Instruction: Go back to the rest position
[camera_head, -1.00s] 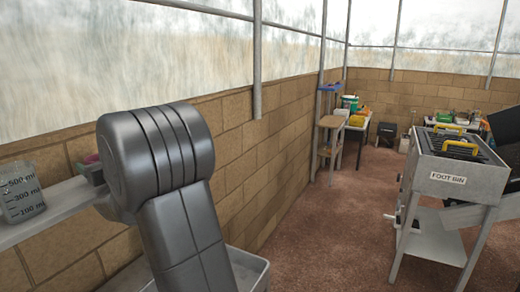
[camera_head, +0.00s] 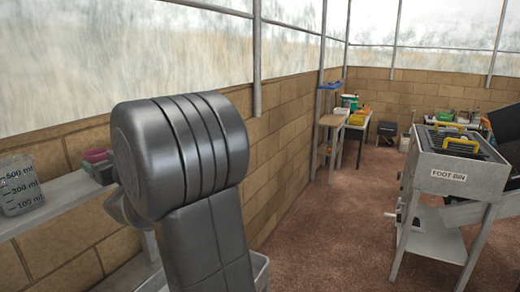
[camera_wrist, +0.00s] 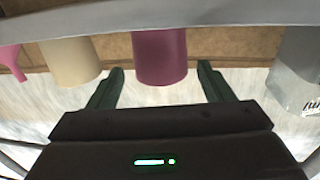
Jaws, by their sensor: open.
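My gripper (camera_wrist: 160,83) shows in the wrist view with its two dark green fingers spread apart and nothing held between them. A maroon cup-like thing (camera_wrist: 160,55) stands beyond and between the fingertips; I cannot tell how far off it is. The wrist picture looks upside down. In the head view my grey arm fills the left middle and hides the gripper.
A cream cup (camera_wrist: 70,60) also shows in the wrist view. A metal foot bin (camera_head: 452,175) stands at the right. Red-brown floor is free between.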

